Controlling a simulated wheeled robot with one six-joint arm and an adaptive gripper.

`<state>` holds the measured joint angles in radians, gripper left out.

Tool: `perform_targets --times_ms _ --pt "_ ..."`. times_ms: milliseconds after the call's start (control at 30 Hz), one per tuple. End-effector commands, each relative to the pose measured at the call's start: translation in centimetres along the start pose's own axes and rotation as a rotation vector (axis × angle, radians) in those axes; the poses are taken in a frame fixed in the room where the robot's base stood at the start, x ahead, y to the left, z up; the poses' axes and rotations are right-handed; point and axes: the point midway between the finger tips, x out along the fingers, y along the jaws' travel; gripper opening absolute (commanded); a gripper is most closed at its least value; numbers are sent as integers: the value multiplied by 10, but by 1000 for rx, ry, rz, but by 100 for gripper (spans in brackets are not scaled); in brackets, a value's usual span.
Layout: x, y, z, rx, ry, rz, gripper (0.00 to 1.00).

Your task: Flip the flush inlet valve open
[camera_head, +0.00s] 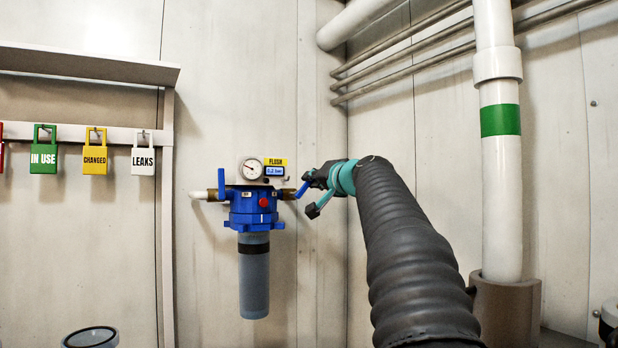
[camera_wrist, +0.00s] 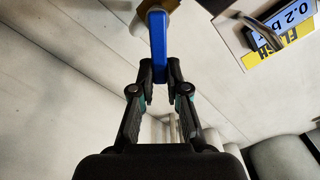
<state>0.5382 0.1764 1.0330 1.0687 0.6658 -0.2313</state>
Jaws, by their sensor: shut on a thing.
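A blue valve lever (camera_head: 301,190) sits on the brass fitting at the right side of the blue filter head (camera_head: 252,207). It leans up to the right in the head view. My gripper (camera_head: 317,193) reaches it from the right. In the wrist view the lever (camera_wrist: 157,45) hangs from its brass fitting, and my gripper (camera_wrist: 159,82) is shut on its free end, one finger on each side. A second blue lever (camera_head: 221,184) stands upright on the left pipe, apart from my gripper. No label shows which valve is the inlet.
A round gauge (camera_head: 251,169) and a FLUSH sign (camera_head: 275,162) with a 0.2 bar display sit above the filter. A grey filter bowl (camera_head: 254,280) hangs below. Padlock-shaped tags (camera_head: 95,152) hang at left. A white vertical pipe (camera_head: 499,180) stands at right.

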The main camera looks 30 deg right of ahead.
Motion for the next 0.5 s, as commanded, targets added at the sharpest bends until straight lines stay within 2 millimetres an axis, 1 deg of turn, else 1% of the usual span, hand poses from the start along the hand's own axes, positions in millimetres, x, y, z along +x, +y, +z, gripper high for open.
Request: perform_targets --times_ms 500 --pt "0 24 6 486 0 1 0"
